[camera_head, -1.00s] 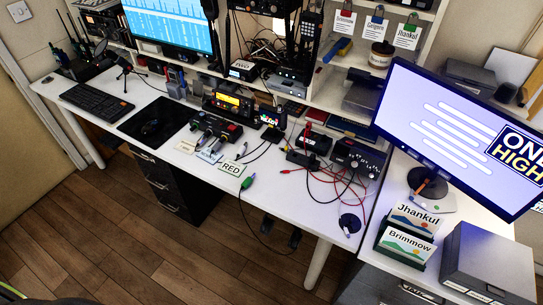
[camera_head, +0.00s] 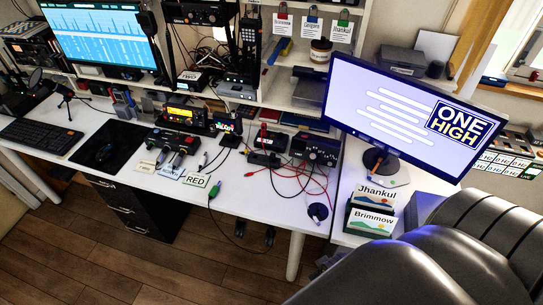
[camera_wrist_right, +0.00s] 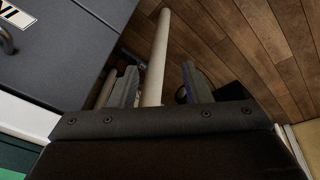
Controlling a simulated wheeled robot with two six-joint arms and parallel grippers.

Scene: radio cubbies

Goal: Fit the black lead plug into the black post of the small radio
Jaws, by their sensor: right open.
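Red and black leads (camera_head: 300,184) lie in loose loops on the white desk in the head view. A red plug (camera_head: 249,174) lies at their left end; I cannot pick out the black plug. A black box with knobs (camera_head: 315,150) stands behind the leads. A small device with a coloured screen (camera_head: 228,126) stands further left; I cannot tell which is the small radio, and no black post is clear. My right gripper (camera_wrist_right: 160,86) is open and looks empty in the right wrist view, over the floor beside a pale leg. My left gripper is not in view.
My own dark arm fills the lower right of the head view. A round black item (camera_head: 318,212) sits near the desk's front edge. A card holder (camera_head: 371,222) and a large monitor (camera_head: 412,118) stand at right. A green-ended cable (camera_head: 214,190) hangs over the edge.

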